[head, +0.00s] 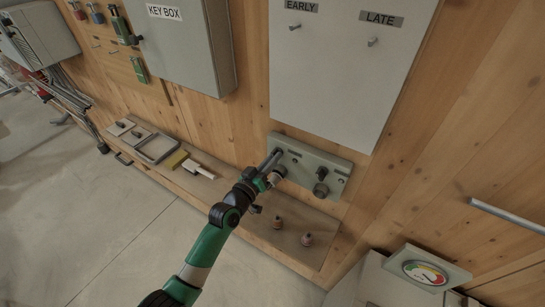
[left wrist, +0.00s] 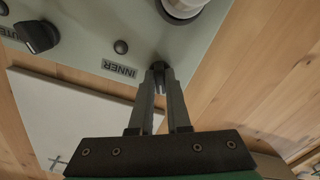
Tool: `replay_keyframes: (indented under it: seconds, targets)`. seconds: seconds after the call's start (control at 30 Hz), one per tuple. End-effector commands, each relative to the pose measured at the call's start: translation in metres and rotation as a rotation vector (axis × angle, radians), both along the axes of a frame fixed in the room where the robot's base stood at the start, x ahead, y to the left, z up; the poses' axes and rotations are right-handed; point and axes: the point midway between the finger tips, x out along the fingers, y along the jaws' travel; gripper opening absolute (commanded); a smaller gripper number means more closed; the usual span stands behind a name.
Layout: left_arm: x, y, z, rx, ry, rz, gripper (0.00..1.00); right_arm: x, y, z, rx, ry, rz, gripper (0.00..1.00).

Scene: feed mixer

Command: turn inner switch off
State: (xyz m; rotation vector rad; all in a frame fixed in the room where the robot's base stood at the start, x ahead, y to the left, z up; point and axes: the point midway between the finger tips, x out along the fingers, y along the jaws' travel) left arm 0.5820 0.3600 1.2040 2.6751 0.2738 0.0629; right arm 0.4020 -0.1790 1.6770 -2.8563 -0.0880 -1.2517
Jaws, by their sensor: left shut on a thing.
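A grey-green switch panel (head: 337,172) is mounted on the wooden wall below the EARLY/LATE board. In the left wrist view the panel (left wrist: 85,25) bears the label INNER (left wrist: 119,68). Beside that label is the small dark inner switch knob (left wrist: 158,66), partly hidden by my fingertips. My left gripper (head: 276,157) reaches up to the panel's left part. Its fingers (left wrist: 160,78) are closed around the inner switch knob. A second black knob (left wrist: 38,36) sits farther along the panel, and shows in the head view (head: 321,188) on the right part. The knob's exact angle is hidden.
A pale round fitting (left wrist: 185,5) lies close to my fingertips. A key box (head: 185,45) hangs upper left. A gauge (head: 426,272) is lower right.

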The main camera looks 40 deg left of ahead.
Motion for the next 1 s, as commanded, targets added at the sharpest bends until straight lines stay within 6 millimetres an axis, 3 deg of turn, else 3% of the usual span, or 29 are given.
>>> replay_keyframes:
  seconds: [0.33,0.87,0.9,1.0]
  targets:
    - [0.0000,-0.0002,0.0014,-0.145,-0.032,0.000,0.00,0.0000,0.0000,0.0059,0.000,0.000,0.000,0.50]
    - [0.0001,-0.0002,0.0012,-0.171,-0.039,0.000,0.00,0.0000,0.0000,0.0063,0.000,0.000,0.000,0.50]
    - [0.0001,-0.0002,0.0012,-0.171,-0.039,0.000,0.20,0.0000,0.0000,0.0064,0.000,0.000,0.000,0.50]
    - [0.0001,-0.0002,0.0010,-0.170,-0.037,0.000,0.38,0.0000,0.0000,0.0063,0.000,0.000,0.000,0.50]
